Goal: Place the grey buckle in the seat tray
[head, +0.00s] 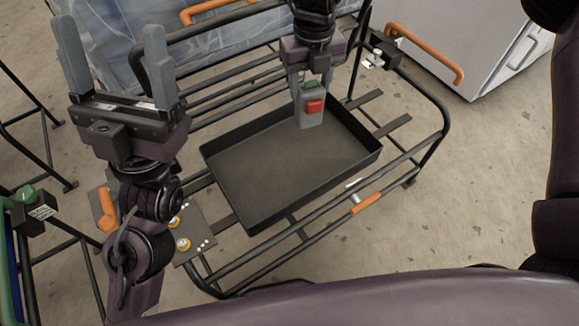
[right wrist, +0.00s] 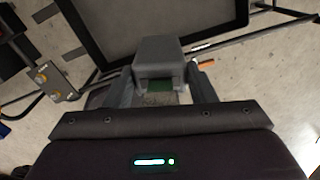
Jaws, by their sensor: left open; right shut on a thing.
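The grey buckle (head: 309,115) has a red button and a green part at its top. My right gripper (head: 309,84) is shut on it and holds it over the far right part of the seat tray (head: 232,201). The buckle (right wrist: 160,58) also shows between the fingers in the right wrist view, with the tray (right wrist: 107,52) beyond it. The tray is black, shallow and empty, with low walls. The gap between buckle and tray floor is hard to judge. My left gripper (head: 115,62) is open and empty, pointing up at the upper left, away from the tray.
A black tube frame (head: 437,120) with an orange grip (head: 365,204) surrounds the tray. A panel with yellow knobs (head: 183,243) sits at the tray's near left. A white cabinet (head: 455,40) stands at the back right. The tray floor is clear.

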